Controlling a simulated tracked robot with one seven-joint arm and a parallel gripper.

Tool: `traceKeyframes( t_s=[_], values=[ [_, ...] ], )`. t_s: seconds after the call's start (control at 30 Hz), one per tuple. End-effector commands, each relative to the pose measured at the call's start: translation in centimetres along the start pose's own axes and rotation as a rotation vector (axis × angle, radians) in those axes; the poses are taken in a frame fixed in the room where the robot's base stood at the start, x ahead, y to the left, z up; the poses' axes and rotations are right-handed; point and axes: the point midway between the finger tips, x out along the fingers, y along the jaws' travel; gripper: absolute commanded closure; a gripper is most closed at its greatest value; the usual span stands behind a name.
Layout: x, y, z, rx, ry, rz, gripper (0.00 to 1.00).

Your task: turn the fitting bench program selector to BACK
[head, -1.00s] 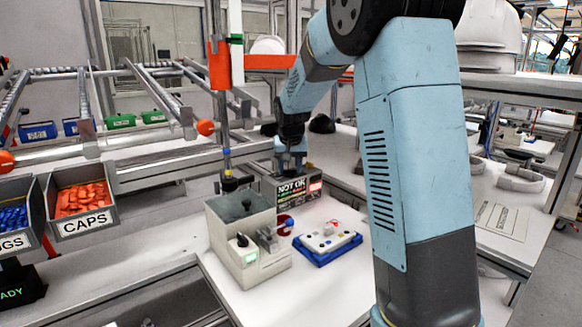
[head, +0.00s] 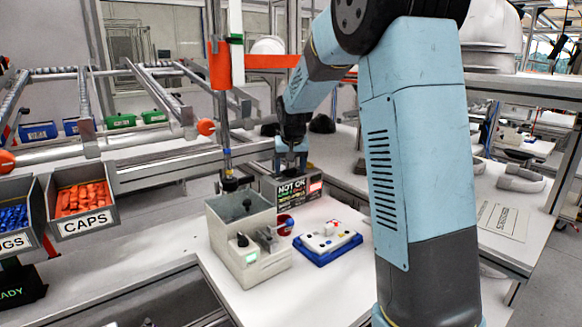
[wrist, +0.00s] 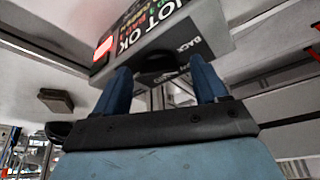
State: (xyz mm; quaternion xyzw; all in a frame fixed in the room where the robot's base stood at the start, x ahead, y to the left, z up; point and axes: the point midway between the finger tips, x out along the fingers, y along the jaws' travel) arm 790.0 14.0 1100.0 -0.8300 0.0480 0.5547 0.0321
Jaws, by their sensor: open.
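The program selector looks to be the dark round knob (wrist: 158,66) under the display box (wrist: 185,45) in the wrist view. The word BACK is printed beside it on the right; the way the knob points cannot be made out. In the head view the display box (head: 290,188) reads NOT OK, with a lit red patch, behind the grey-beige bench unit. My gripper (wrist: 161,68) is open, its two blue fingers on either side of the knob; contact cannot be told. In the head view my gripper (head: 291,166) is just above and behind the box, its fingertips partly hidden.
A beige bench unit (head: 232,215) with levers stands in front of the display box. A blue-edged panel (head: 328,243) lies to its right. A rail frame and a bin of orange caps (head: 82,205) are on the left. The white tabletop (head: 330,285) in front is clear.

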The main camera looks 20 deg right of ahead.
Motion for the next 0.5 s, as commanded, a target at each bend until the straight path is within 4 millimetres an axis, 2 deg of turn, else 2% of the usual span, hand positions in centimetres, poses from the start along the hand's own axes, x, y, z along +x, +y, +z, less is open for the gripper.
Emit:
traceKeyframes(
  t_s=[0.13, 0.27, 0.5],
  values=[
    [-0.5, 0.0, 0.0, 0.0, 0.001, 0.0, 0.28],
    [-2.1, 0.0, -0.1, 0.0, 0.003, -0.001, 0.28],
    [-6.8, 0.0, -0.1, 0.0, 0.003, -0.002, 0.28]
  ],
)
